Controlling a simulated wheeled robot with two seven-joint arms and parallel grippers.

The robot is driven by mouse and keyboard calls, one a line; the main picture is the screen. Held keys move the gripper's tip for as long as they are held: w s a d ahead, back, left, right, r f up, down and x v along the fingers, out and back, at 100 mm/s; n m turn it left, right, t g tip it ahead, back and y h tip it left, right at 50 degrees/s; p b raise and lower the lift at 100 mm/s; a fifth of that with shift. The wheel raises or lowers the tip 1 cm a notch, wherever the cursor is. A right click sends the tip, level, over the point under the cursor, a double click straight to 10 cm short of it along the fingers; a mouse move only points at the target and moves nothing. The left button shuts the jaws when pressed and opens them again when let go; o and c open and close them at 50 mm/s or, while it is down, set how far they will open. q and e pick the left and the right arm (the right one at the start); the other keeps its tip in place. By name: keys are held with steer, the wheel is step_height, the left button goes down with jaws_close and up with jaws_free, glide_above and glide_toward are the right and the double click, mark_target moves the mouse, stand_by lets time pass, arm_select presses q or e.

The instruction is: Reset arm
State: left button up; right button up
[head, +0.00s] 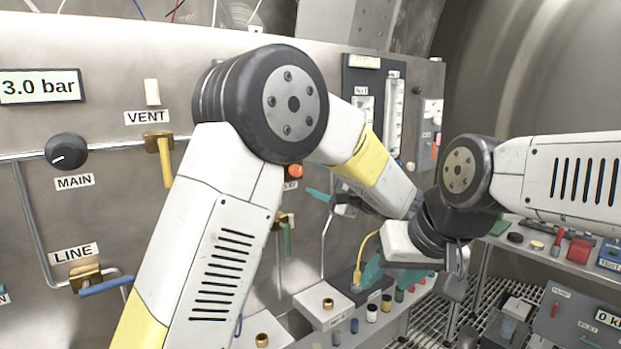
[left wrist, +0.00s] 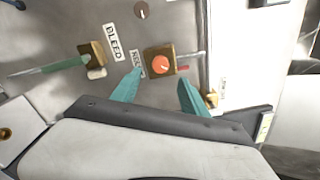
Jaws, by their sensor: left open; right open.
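My left gripper (head: 315,181) is open, with teal fingers in front of the steel panel, partly hidden behind my left arm. In the left wrist view its two fingers (left wrist: 158,84) stand apart and empty. An orange-red round knob on a brass block (left wrist: 163,65) lies beyond the gap between them; I cannot tell whether they touch it. The knob also shows in the head view (head: 295,171), beside my left elbow. My right gripper (head: 385,274) is open near the bench by the panel, its teal fingers partly hidden by my right wrist.
The panel carries a VENT valve (head: 165,158), a MAIN dial (head: 66,151), a LINE valve (head: 92,280) and a green-handled BLEED valve (left wrist: 60,65). Small bottles (head: 372,312) stand on the bench below. A shelf with several items (head: 577,250) is at right. My two forearms are close together mid-view.

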arm_select(q)
steer(key=s+a+f+n+g+h, duration=0.1)
steer(key=s+a+f+n+g, duration=0.2)
steer(key=a, duration=0.4)
steer(key=s+a+f+n+g+h, duration=0.1)
steer(key=s+a+g, duration=0.2)
steer(key=s+a, duration=0.3)
steer(key=s+a+f+n+g+h, duration=0.1)
steer(key=s+a+f+n+g, duration=0.15)
steer(key=a, duration=0.55)
steer(key=s+d+f+n+h, duration=0.1)
steer(key=s+n+h, duration=0.7)
steer(key=s, duration=0.9)
steer(key=shift+s+d+n+h, duration=0.3)
steer(key=shift+d+n+h, duration=0.1)
steer(key=shift+h, duration=0.5)
